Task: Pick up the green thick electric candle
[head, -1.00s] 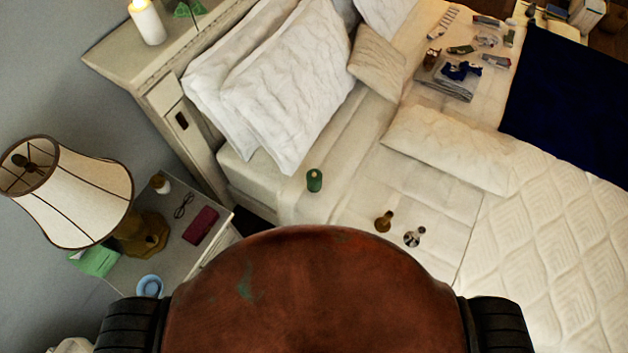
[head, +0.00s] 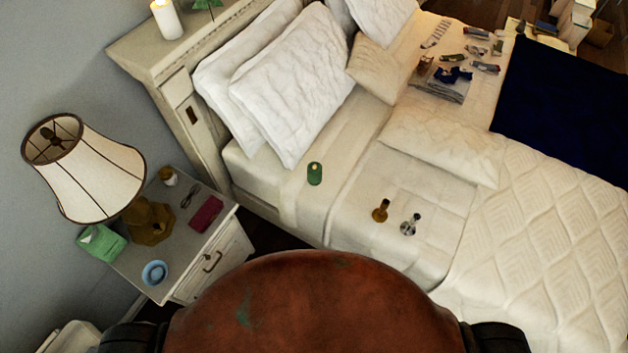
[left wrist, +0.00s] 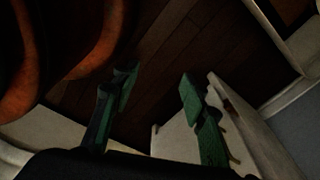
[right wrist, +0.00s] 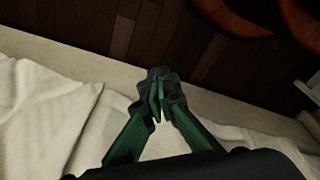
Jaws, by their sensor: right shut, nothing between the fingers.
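The green thick candle (head: 314,174) stands upright on the bed (head: 300,205), near its left side and below the white pillows. Neither gripper shows in the head view. In the left wrist view my left gripper (left wrist: 157,82) is open and empty, over the dark wood floor and beside white furniture. In the right wrist view my right gripper (right wrist: 158,90) is shut and empty, with its fingertips together over the edge of the pale bed. The candle is in neither wrist view.
A gold bottle-like object (head: 381,210) and a silver one (head: 410,224) stand on the bed right of the candle. A nightstand (head: 222,240) with a lamp (head: 85,170) is at left. A white candle (head: 167,20) stands on the headboard shelf. Bedding around the green candle is clear.

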